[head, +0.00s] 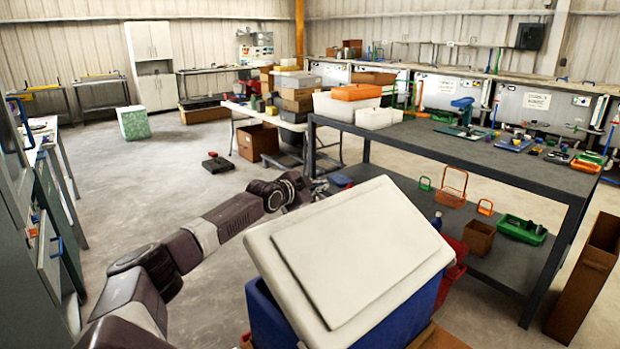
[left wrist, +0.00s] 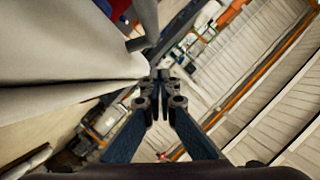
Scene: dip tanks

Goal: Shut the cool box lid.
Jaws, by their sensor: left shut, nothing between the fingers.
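The cool box has a blue body (head: 268,318) and a white lid (head: 352,250), in the lower middle of the head view. The lid is tilted up and not flat on the body. My left arm reaches past the lid's left side, and my left gripper (head: 318,188) is at the lid's far edge, partly hidden. In the left wrist view, my left gripper (left wrist: 160,80) is shut and empty. A large pale surface (left wrist: 65,45), apparently the lid, lies close beside its fingertips; I cannot tell whether they touch. My right gripper is not in view.
A dark workbench (head: 470,150) stands right of the cool box, with baskets and a green tray (head: 522,229) on its lower shelf. A red container (head: 453,270) is close to the box's right side. A brown bin (head: 590,275) stands far right. Floor at left is open.

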